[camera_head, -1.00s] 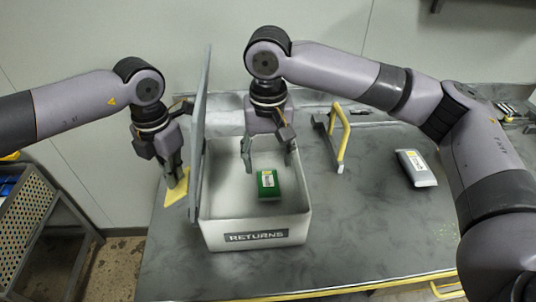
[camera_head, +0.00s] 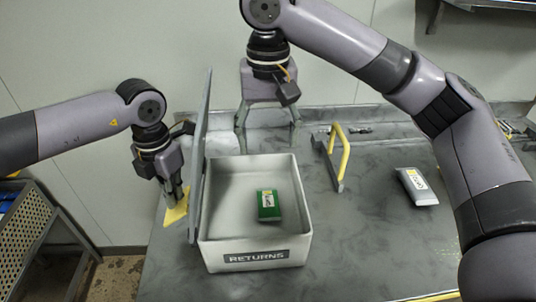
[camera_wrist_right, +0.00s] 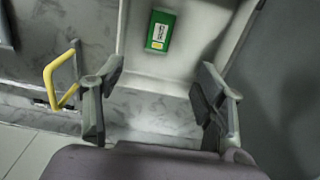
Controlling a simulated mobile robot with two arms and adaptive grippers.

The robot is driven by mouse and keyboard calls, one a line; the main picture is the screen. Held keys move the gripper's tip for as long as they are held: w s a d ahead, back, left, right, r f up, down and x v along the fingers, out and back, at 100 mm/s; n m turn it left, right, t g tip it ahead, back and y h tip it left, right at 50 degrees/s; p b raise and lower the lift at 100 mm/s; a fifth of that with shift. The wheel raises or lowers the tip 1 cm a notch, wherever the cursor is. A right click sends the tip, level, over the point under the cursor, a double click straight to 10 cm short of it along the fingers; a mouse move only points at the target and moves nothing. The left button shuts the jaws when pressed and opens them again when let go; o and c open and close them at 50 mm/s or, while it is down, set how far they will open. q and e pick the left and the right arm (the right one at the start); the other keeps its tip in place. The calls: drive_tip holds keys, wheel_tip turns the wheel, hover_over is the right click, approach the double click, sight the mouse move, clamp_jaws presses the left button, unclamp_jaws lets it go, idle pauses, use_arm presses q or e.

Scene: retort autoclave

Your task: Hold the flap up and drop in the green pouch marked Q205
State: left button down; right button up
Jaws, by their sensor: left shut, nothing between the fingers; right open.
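The green pouch (camera_head: 268,205) with a white label lies on the floor of the white box marked RETURNS (camera_head: 252,245); its lettering is too small to read. It also shows in the right wrist view (camera_wrist_right: 160,31). The grey flap (camera_head: 200,150) stands upright along the box's left side. My left gripper (camera_head: 176,196) is shut and empty, just left of the flap, by its outer face; whether it touches the flap I cannot tell. My right gripper (camera_head: 268,138) is open and empty, above the back edge of the box, clear of the pouch.
A silver pouch (camera_head: 417,187) with a label lies on the grey table to the right. A yellow handle on a dark bar (camera_head: 341,155) stands between it and the box. A yellow piece (camera_head: 174,212) is below my left gripper. The table's front right is clear.

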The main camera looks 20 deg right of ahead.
use_arm(q)
drive_tip(key=shift+s, duration=0.1)
use_arm(e)
drive_tip(key=shift+r, duration=0.7)
use_arm(q)
drive_tip(key=shift+d+r+p, duration=0.1)
drive_tip(key=shift+r+p, duration=0.8)
drive_tip(key=shift+r, duration=1)
wheel_tip(320, 180, up, 11)
drive_tip(key=p, duration=0.5)
drive_tip(key=shift+r, duration=0.15)
use_arm(e)
wheel_tip(320, 180, up, 7)
